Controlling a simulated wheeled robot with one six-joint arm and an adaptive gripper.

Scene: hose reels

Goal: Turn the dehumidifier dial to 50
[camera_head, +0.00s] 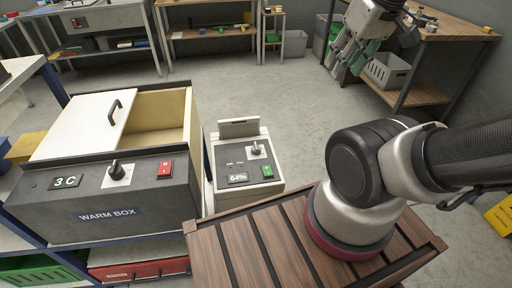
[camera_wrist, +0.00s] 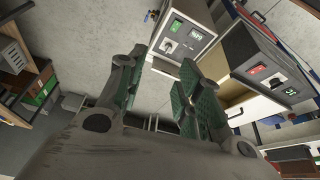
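The dehumidifier (camera_head: 248,165) is a pale box with a dark front panel, standing right of the warm box. Its panel has a small dial (camera_head: 257,149) on a light plate, a green switch (camera_head: 267,171) and a display (camera_head: 238,178) reading 64%. In the wrist view the dehumidifier (camera_wrist: 183,36) appears rotated near the top, with its dial (camera_wrist: 168,46) beyond the fingers. My gripper (camera_head: 349,62) is raised at the upper right, well away from the dial. In the wrist view my gripper (camera_wrist: 160,88) has its green-padded fingers apart, with nothing between them.
The warm box (camera_head: 105,205) stands left of the dehumidifier, with its own knob (camera_head: 116,170), red switch (camera_head: 165,168) and 3 C display. Its lid (camera_head: 85,125) is partly slid open. A wooden shelf unit (camera_head: 440,25) with a grey crate (camera_head: 388,72) is behind my gripper. Floor between is clear.

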